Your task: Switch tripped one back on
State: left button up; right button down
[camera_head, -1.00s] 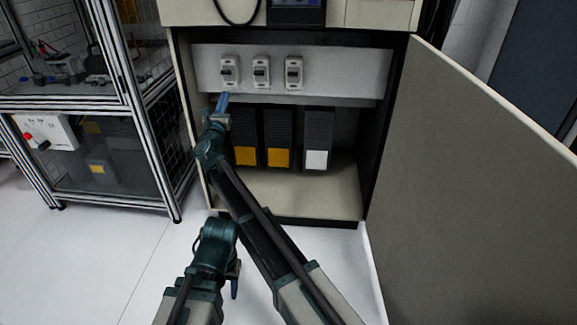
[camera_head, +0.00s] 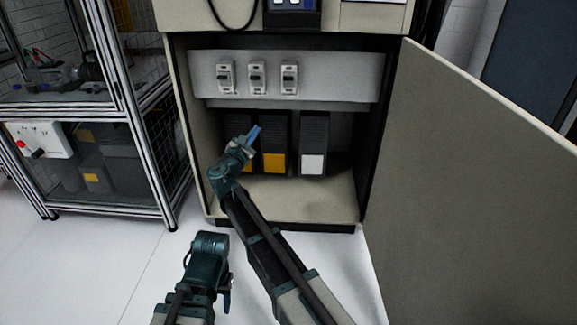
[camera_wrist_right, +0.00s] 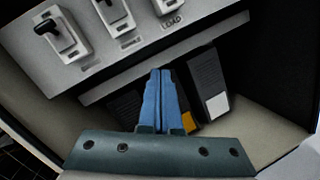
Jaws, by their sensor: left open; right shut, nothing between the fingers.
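Three white breaker switches with dark levers sit in a row on a grey panel (camera_head: 340,78) inside the open cabinet: the left (camera_head: 226,78), the middle (camera_head: 258,78) and the right (camera_head: 289,79). The left (camera_wrist_right: 68,40) and middle (camera_wrist_right: 115,14) ones also show at the top of the right wrist view. The head view is too small to tell which lever is tripped. My right gripper (camera_head: 254,133) is shut and empty, below the panel and in front of the dark units. Its blue fingers (camera_wrist_right: 161,90) touch each other. My left gripper (camera_head: 227,296) is open, low outside the cabinet.
Dark units with yellow or white labels, such as the white-labelled one (camera_head: 313,140), stand under the panel. The cabinet door (camera_head: 470,190) is swung open on the right. A framed rack (camera_head: 140,130) stands on the left. White floor is free in front.

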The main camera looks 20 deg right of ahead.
jog(key=s+d+f+m+g, duration=0.6)
jog(key=s+d+f+m, duration=0.2)
jog(key=d, duration=0.1)
jog(key=shift+s+f+m, duration=0.25)
jog(key=shift+f+m, duration=0.1)
jog(key=shift+m, duration=0.05)
jog(key=s+a+m+g+y+p, duration=0.3)
jog(key=s+a+p, duration=0.2)
jog(key=s, duration=0.6)
jog(key=s+a+m+g+y+p, duration=0.35)
jog(key=s+a+p, duration=0.2)
jog(key=s, duration=0.55)
jog(key=s+a+m+g+y+p, duration=0.35)
jog(key=s+a+p, duration=0.2)
jog(key=s, duration=0.55)
notch_tip(320, 180, up, 38)
jog(key=p, duration=3.7)
jog(key=shift+w+d+f, duration=0.15)
jog(key=shift+w+d, duration=0.2)
jog(key=shift+d, duration=0.05)
